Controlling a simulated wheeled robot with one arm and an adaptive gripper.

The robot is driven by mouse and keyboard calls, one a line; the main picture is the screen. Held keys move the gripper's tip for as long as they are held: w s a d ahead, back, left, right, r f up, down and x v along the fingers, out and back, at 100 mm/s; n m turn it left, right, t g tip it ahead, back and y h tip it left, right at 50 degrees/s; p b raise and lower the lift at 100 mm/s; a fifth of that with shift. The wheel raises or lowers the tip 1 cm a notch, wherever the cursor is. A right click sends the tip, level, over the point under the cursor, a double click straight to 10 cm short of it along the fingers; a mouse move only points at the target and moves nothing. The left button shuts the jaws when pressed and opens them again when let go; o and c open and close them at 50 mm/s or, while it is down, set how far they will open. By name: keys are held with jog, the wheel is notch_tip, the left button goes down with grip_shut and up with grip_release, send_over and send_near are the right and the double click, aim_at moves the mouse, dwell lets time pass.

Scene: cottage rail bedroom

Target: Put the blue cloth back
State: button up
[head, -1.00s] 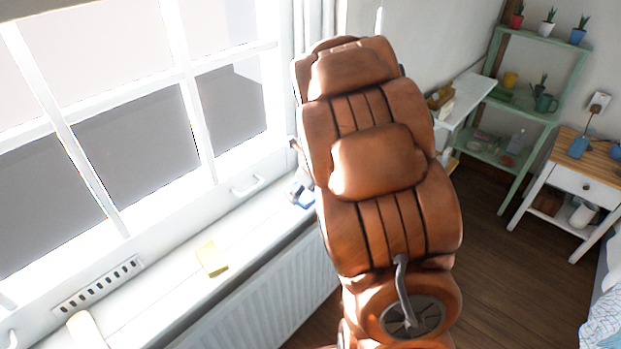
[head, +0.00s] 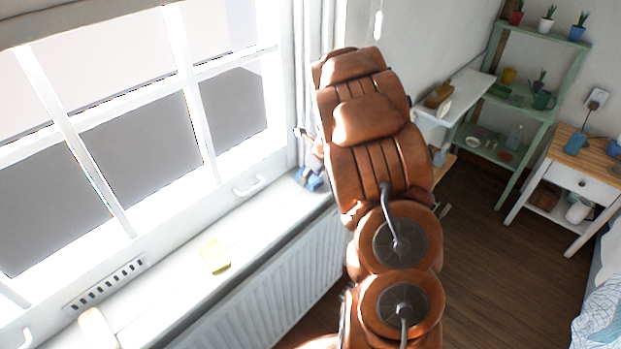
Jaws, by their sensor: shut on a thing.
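The blue cloth (head: 309,179) shows as a small crumpled patch at the far right end of the white windowsill, beside my brown arm. My gripper (head: 311,166) is mostly hidden behind the arm; only a few grey parts show just above the cloth. It is shut on the blue cloth. I cannot tell whether the cloth touches the sill or hangs just above it.
A yellow cloth-like piece (head: 215,256) and a cream roll (head: 98,328) lie on the windowsill (head: 165,287). A radiator (head: 285,278) is below. A green shelf (head: 519,112) and bedside table (head: 567,180) stand right, with dark floor between.

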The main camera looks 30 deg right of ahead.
jog(key=shift+f, duration=0.9)
jog(key=o, duration=1.1)
jog(key=b+v, duration=0.2)
jog(key=v, duration=1)
jog(key=shift+b, duration=0.4)
